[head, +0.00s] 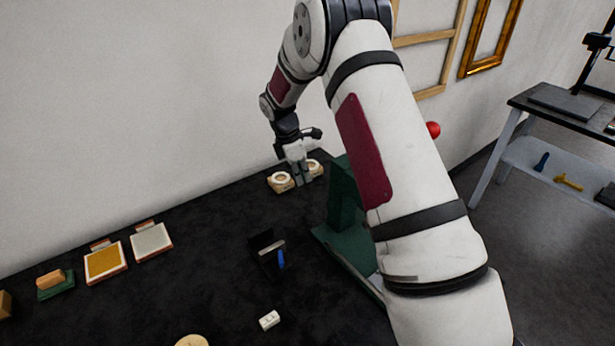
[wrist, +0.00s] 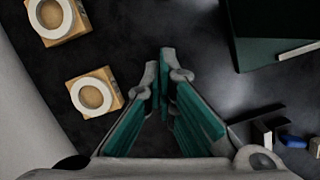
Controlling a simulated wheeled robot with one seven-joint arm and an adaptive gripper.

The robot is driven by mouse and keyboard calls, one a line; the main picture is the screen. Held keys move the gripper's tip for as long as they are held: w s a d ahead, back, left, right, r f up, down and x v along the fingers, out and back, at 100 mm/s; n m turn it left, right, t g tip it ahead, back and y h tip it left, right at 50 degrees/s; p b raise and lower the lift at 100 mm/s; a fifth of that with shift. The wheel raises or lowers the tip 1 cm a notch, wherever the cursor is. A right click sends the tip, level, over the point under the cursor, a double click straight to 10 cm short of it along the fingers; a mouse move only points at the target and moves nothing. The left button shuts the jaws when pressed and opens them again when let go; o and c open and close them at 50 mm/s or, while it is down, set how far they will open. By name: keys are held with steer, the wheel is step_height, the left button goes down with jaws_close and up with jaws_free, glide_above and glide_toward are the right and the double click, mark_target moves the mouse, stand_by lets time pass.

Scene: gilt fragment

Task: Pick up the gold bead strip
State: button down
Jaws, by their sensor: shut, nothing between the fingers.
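I cannot make out a gold bead strip with certainty in either view. A pale narrow strip (wrist: 298,50) lies by the dark green stand (wrist: 262,52) at the upper right of the wrist view; its material is unclear. My gripper (wrist: 167,62) is shut and empty, its fingertips together over bare dark tabletop. In the head view my gripper (head: 302,178) is at the back of the table, beside two wooden blocks with white rings (head: 281,181) (head: 313,166). My arm hides part of the green stand (head: 343,205).
A black holder with a blue item (head: 268,255) and a small white block (head: 269,320) are nearer the front. A gold-faced square (head: 105,263), a pale square (head: 151,241) and a green-based block (head: 54,290) stand left. The middle-left tabletop is clear.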

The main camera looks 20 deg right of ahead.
mark_target(324, 198)
steer(key=p+x, duration=0.1)
steer(key=x, duration=0.7)
steer(key=shift+s+d, duration=0.1)
steer(key=shift+d, duration=0.15)
steer(key=shift+s+d+r+p, duration=0.1)
steer(key=shift+d+p, duration=0.2)
steer(key=shift+d, duration=0.3)
steer(key=shift+s+d+r+p, duration=0.1)
steer(key=shift+d+p, duration=0.2)
steer(key=shift+d, duration=0.3)
steer(key=shift+d+f, duration=0.1)
steer(key=shift+d, duration=0.45)
steer(key=shift+d, duration=0.15)
steer(key=d+b, duration=0.1)
steer(key=d, duration=0.2)
steer(key=s+d+b, duration=0.1)
steer(key=d, duration=0.3)
steer(key=d+b, duration=0.2)
steer(key=d, duration=0.2)
steer(key=shift+s+d, duration=0.35)
